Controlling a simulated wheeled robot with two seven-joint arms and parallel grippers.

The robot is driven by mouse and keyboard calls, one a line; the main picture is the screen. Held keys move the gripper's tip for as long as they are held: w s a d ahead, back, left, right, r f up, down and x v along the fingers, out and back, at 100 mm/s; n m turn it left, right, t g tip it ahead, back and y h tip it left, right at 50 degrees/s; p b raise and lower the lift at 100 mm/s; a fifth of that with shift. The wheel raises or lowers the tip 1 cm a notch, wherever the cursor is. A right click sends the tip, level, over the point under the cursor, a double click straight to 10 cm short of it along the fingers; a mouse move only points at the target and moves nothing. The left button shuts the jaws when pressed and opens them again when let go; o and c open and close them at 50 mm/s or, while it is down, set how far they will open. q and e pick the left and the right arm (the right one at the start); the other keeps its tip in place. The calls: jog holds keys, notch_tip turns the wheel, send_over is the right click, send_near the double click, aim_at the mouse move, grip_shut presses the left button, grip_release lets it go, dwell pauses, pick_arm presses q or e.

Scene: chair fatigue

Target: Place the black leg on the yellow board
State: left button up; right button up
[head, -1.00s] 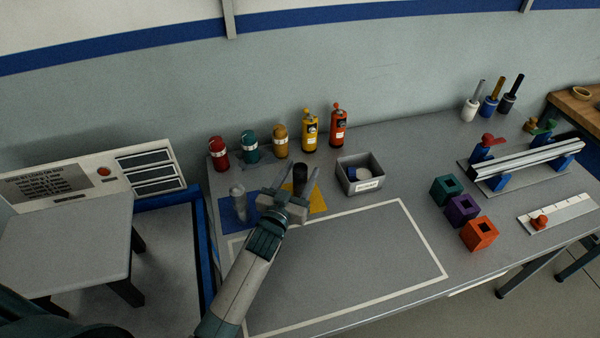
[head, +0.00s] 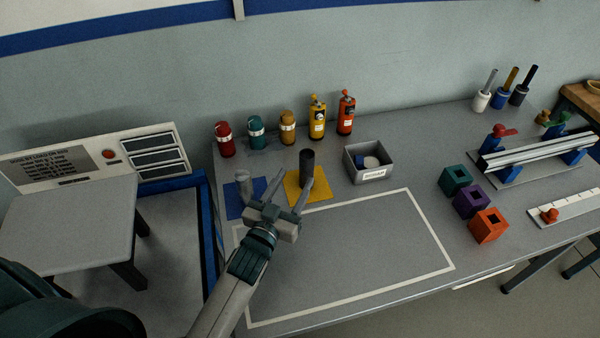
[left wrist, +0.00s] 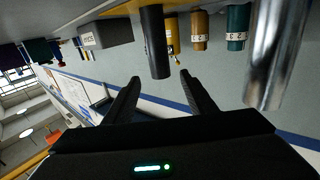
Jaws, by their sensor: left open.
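The black leg (head: 307,163) stands upright on the yellow board (head: 320,189), toward the back of the bench. In the left wrist view the black leg (left wrist: 154,42) appears upside down, just beyond the fingertips. My left gripper (head: 291,184) is open and empty, in front of and slightly left of the leg, with a visible gap. Its two fingers also show spread in the left wrist view (left wrist: 160,78). My right gripper is not in view.
A grey metal leg (head: 243,186) stands on a blue board (head: 234,210) left of the yellow one. A grey bin (head: 369,165) is to the right. Several bottles, such as the red one (head: 225,140), line the back. The white-outlined area (head: 370,250) is clear.

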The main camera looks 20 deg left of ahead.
pick_arm(q)
jog(key=s, duration=0.2)
jog(key=shift+s+a, duration=0.1)
jog(key=shift+s, duration=0.3)
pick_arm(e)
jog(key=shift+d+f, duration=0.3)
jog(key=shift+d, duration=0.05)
